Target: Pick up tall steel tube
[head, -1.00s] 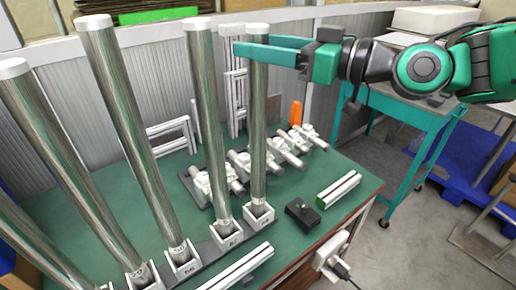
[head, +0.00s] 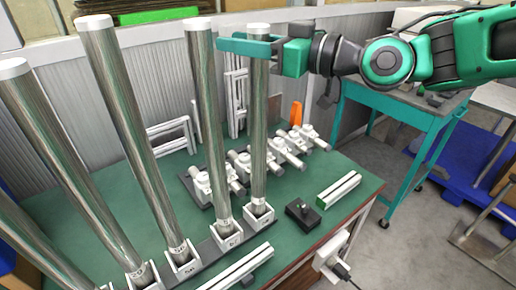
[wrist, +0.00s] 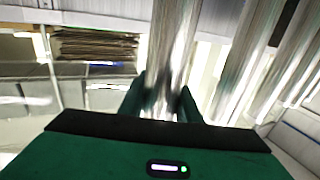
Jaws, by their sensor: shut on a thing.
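Several tall steel tubes with white caps stand in a row of labelled white sockets on the green table. The rightmost steel tube (head: 258,130) is upright, its foot in the right-end socket (head: 259,216). My gripper (head: 258,46) is shut around this tube just below its white cap, reaching in from the right. In the wrist view the held tube (wrist: 172,45) runs between my green fingers (wrist: 166,100). The neighbouring steel tube (head: 205,130) stands close on the left, apart from my gripper, and another tube (head: 135,130) leans further left.
Several metal clamps (head: 240,165), a black box (head: 302,213) and aluminium profiles (head: 338,189) lie on the green table (head: 340,165). An orange piece (head: 296,113) stands behind. A teal cart (head: 415,130) is at right.

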